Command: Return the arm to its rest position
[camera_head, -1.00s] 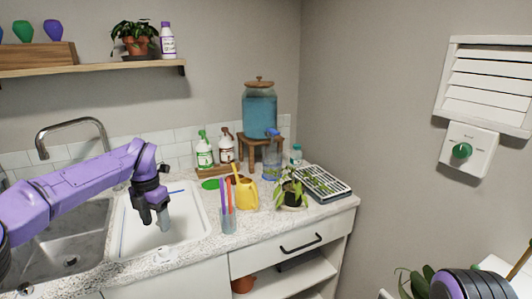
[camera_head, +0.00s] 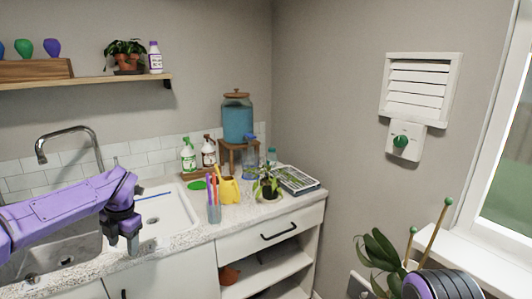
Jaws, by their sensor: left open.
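My left arm (camera_head: 65,207) is purple and comes in from the left in front of the sink. My left gripper (camera_head: 122,246) points down over the front edge of the counter, near the white basin (camera_head: 172,215). Its jaws are open and nothing shows between them. A purple and black part of my own body (camera_head: 440,285) shows at the bottom right. My right gripper is not in view.
The counter (camera_head: 235,220) holds a cup of pens (camera_head: 214,212), a yellow watering can (camera_head: 229,190), a small potted plant (camera_head: 267,187), a seed tray (camera_head: 298,180) and spray bottles (camera_head: 189,156). A faucet (camera_head: 66,132) rises behind the sink. A plant with stakes (camera_head: 382,254) stands at the right.

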